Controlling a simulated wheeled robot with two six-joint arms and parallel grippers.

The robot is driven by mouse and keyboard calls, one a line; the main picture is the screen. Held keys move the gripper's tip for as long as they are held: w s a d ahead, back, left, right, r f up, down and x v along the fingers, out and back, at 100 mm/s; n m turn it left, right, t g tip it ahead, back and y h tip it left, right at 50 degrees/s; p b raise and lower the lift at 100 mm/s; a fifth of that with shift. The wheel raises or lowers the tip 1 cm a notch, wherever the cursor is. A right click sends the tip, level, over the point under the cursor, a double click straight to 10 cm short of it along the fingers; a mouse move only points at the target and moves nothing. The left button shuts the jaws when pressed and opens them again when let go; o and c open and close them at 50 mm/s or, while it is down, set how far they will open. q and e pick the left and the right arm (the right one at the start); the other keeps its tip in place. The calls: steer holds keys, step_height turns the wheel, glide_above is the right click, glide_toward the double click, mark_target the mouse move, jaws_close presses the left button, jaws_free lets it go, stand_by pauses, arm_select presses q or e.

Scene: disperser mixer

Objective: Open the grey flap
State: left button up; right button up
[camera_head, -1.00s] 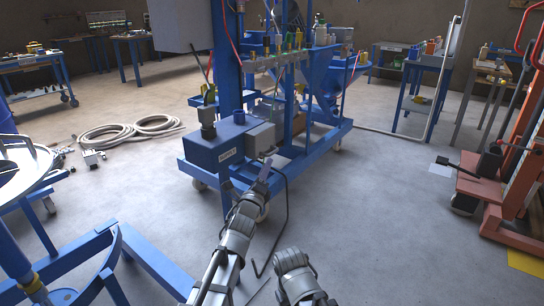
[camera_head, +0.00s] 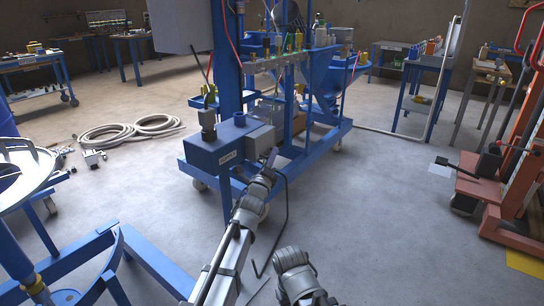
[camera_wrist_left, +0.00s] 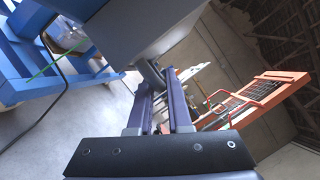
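A grey box-like cover (camera_head: 262,138), which I take to be the grey flap, sits on the right end of the blue unit (camera_head: 212,155) on the mixer frame. In the left wrist view the grey cover (camera_wrist_left: 135,28) is large and close at the top. My left gripper (camera_head: 271,157) is just below and in front of it.
A bent dark hose (camera_head: 285,215) hangs in front of the mixer cart, near my left arm. A blue round-topped stand (camera_head: 115,250) is at the lower left. An orange lift (camera_head: 510,185) stands at the right. The floor between is clear.

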arm_select(q)
jaws_close()
stand_by(0.8)
stand_by(0.4)
steer(key=shift+s+d+r+n+p, duration=0.1)
steer(key=shift+r+n+p, duration=0.25)
steer(key=shift+p, duration=0.25)
step_height(320, 180, up, 12)
steer(key=n+g+p, duration=0.5)
steer(key=n+p, duration=0.7)
steer(key=p, duration=1)
steer(key=shift+s+d+g+y, duration=0.3)
steer(key=shift+d+g, duration=0.1)
steer(key=shift+r, duration=0.1)
